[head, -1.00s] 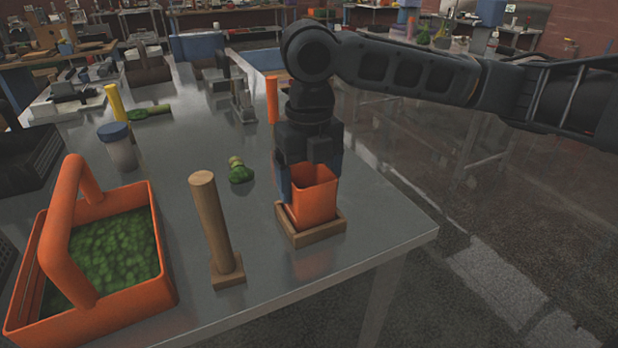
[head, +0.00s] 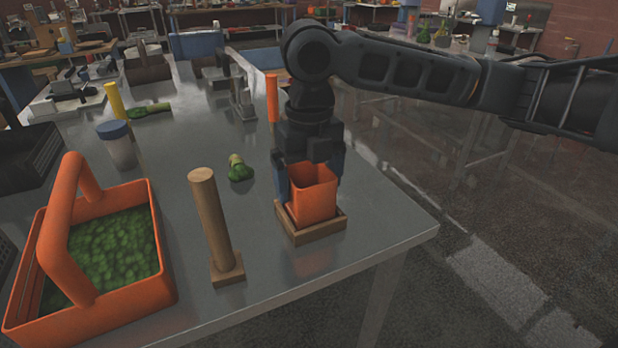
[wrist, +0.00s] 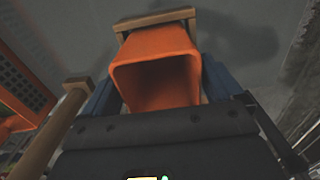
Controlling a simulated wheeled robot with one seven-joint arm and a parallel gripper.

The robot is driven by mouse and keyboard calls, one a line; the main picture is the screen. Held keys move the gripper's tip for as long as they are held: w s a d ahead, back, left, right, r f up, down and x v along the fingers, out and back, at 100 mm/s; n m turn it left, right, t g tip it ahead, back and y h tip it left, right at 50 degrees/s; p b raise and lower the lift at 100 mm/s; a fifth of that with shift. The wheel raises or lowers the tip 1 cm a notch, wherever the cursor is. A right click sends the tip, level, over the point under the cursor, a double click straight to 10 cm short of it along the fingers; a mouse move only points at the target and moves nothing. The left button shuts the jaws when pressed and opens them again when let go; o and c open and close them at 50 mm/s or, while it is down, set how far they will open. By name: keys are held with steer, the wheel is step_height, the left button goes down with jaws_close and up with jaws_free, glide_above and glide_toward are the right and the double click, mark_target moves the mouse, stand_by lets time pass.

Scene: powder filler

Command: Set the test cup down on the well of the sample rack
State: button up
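The test cup (head: 313,196) is an orange, square, open-topped cup. It stands upright inside the low wooden frame of the sample rack (head: 318,235), near the table's right front corner. My gripper (head: 310,178) points down over the cup, with one blue finger on each side of it. The fingers are spread a little wider than the cup, so the gripper looks open around it. The wrist view shows the cup (wrist: 155,75) between the fingers and part of the wooden rack (wrist: 157,18) beyond it. The cup's base is hidden by the rack's rim.
A wooden post (head: 212,225) on a square foot stands left of the rack. An orange basket (head: 150,285) with green contents is at the front left. A green vegetable piece (head: 238,170), a blue-lidded jar (head: 118,147) and an orange post (head: 272,97) stand farther back.

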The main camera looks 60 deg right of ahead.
steer(key=shift+o, duration=0.5)
step_height(320, 180, up, 8)
steer(key=shift+f, duration=0.15)
